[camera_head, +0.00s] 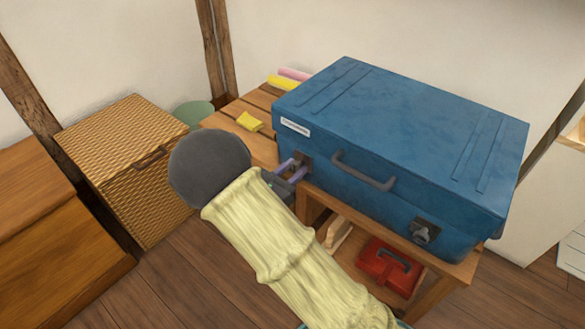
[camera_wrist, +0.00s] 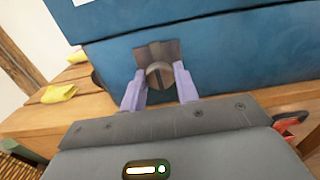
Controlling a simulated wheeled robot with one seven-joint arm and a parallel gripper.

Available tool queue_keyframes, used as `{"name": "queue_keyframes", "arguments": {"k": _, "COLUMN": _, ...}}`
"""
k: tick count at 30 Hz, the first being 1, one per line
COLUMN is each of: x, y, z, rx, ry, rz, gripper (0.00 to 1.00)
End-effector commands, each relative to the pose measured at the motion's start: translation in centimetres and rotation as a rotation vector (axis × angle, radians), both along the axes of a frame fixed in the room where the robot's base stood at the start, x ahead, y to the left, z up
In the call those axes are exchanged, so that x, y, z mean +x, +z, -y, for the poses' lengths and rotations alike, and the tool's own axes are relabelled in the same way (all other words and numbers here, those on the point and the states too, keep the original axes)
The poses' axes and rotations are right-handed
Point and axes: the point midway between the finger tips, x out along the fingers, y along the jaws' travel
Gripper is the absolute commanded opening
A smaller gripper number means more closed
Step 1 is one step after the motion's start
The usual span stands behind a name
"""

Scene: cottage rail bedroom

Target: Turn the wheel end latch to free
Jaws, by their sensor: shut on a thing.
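A blue suitcase (camera_head: 400,130) lies flat on a wooden luggage bench (camera_head: 450,268). Its front has a grey handle (camera_head: 362,172) between two latches. My gripper (camera_head: 291,172) is at the left latch (camera_head: 303,162). In the wrist view, the purple fingers of my gripper (camera_wrist: 160,88) stand on both sides of the round, slotted knob of this latch (camera_wrist: 158,75) and are shut on it. The right latch (camera_head: 424,232) is untouched, with a dark knob on its plate. The fingers partly hide the left latch in the head view.
A yellow cloth (camera_head: 249,121) lies on the bench left of the suitcase, with rolled yellow (camera_head: 284,83) and pink (camera_head: 294,73) items behind. A red case (camera_head: 388,268) sits on the lower shelf. A wicker hamper (camera_head: 125,165) and wooden chest (camera_head: 50,225) stand left.

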Motion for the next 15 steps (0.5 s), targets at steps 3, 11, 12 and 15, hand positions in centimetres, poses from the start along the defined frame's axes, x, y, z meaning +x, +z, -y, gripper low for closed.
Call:
{"name": "queue_keyframes", "arguments": {"k": 3, "x": 0.05, "y": 0.32, "z": -0.11, "rx": -0.026, "ry": 0.004, "rz": -0.023, "gripper": 0.08}}
{"name": "queue_keyframes", "arguments": {"k": 11, "x": -0.04, "y": 0.57, "z": -0.18, "rx": -0.127, "ry": 0.005, "rz": -0.104, "gripper": 0.08}}
{"name": "queue_keyframes", "arguments": {"k": 12, "x": -0.05, "y": 0.62, "z": -0.18, "rx": -0.147, "ry": 0.005, "rz": -0.119, "gripper": 0.08}}
{"name": "queue_keyframes", "arguments": {"k": 15, "x": -0.09, "y": 0.64, "z": -0.18, "rx": -0.201, "ry": 0.006, "rz": -0.162, "gripper": 0.08}}
